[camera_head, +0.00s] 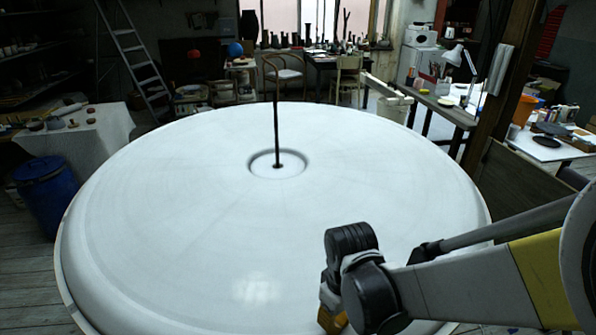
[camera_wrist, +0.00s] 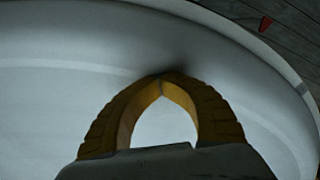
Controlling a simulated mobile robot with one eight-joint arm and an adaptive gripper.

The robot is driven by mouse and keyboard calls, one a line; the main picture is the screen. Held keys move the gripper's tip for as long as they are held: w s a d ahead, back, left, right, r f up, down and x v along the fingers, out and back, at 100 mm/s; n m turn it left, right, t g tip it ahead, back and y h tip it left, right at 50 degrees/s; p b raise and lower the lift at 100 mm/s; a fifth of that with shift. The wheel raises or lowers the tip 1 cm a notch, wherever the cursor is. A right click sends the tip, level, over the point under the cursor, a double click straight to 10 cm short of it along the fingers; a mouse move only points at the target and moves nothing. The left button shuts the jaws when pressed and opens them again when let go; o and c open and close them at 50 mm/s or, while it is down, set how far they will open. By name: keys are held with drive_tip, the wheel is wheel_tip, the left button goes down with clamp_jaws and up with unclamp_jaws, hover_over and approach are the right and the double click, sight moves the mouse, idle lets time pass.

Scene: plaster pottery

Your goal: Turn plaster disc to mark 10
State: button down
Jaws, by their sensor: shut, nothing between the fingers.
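The large white plaster disc (camera_head: 180,210) fills the middle of the head view, with a round recess and a thin dark upright rod (camera_head: 276,120) at its centre. My gripper (camera_head: 330,318) is low over the near right part of the disc, partly hidden by my wrist. In the wrist view my yellow fingers (camera_wrist: 162,77) meet at the tips, empty, close to the disc's raised rim band (camera_wrist: 225,62). A dark shadow lies at the tips; I cannot tell whether they touch. A small grey mark (camera_wrist: 302,88) shows on the outer edge. No numbers are readable.
A small red pointed thing (camera_wrist: 265,24) shows beyond the rim, against the wooden floor. A blue barrel (camera_head: 48,192) and a cloth-covered table (camera_head: 85,145) stand left of the disc. A wooden post (camera_head: 500,85) and a worktable (camera_head: 545,150) stand at the right.

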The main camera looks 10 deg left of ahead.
sight(234, 334)
drive_tip(key=shift+d, duration=0.1)
drive_tip(key=shift+s+a, duration=0.45)
drive_tip(key=shift+a, duration=0.95)
drive_tip(key=shift+s+a, duration=0.45)
drive_tip(key=shift+a, duration=1)
drive_tip(key=shift+s+a, duration=0.45)
drive_tip(key=shift+a, duration=0.95)
drive_tip(key=shift+a, duration=0.1)
drive_tip(key=shift+s+a+b, duration=0.1)
drive_tip(key=shift+a+b, duration=0.2)
drive_tip(key=shift+a, duration=0.25)
drive_tip(key=shift+s+a, duration=0.25)
drive_tip(key=shift+a, duration=1)
drive_tip(key=shift+s+a, duration=0.2)
drive_tip(key=shift+a, duration=1.05)
drive_tip(key=shift+s+a, duration=0.25)
drive_tip(key=shift+a, duration=1)
drive_tip(key=shift+s+a+b, duration=0.2)
drive_tip(key=shift+a+b, duration=0.2)
drive_tip(key=shift+a, duration=2.25)
drive_tip(key=shift+d, duration=0.25)
